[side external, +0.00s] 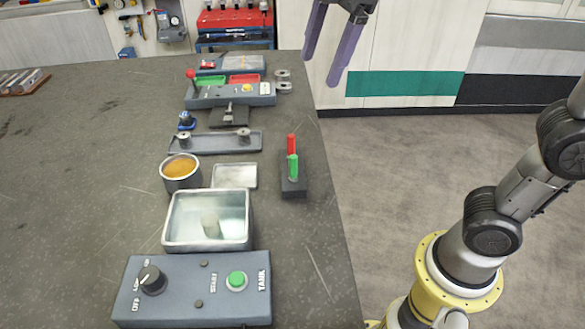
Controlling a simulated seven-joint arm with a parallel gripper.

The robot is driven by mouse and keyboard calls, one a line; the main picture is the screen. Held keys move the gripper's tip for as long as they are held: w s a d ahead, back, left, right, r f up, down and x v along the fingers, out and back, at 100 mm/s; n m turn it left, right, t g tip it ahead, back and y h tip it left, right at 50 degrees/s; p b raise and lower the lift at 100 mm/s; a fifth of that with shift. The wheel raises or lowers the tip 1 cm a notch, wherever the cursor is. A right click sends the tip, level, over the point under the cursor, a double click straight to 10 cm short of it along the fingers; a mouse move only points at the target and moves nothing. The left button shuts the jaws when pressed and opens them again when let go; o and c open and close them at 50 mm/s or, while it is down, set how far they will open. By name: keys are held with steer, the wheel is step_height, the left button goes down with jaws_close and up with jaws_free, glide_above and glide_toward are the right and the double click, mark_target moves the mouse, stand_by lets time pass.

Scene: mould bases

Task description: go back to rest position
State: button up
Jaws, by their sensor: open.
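My gripper (333,48) is at the top of the view, right of the table's far edge. Its two purple fingers are apart and nothing shows between them. It hangs clear of the table and touches nothing. The upper part of my gripper and wrist is cut off by the top edge of the view.
The table's left side is mostly clear.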

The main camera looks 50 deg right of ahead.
steer(key=s+d+f+m+t, duration=0.2)
steer(key=s+d+f+m, duration=0.5)
steer(key=s, duration=0.4)
step_height(320, 180, down, 8)
steer(key=s+d+m, duration=0.1)
steer(key=s+m, duration=0.1)
steer(key=m, duration=0.5)
steer(key=shift+s+d+r+m+t+h, duration=0.2)
steer(key=shift+s+d+m+t+h, duration=0.1)
steer(key=shift+d+t+h, duration=0.1)
stand_by(0.4)
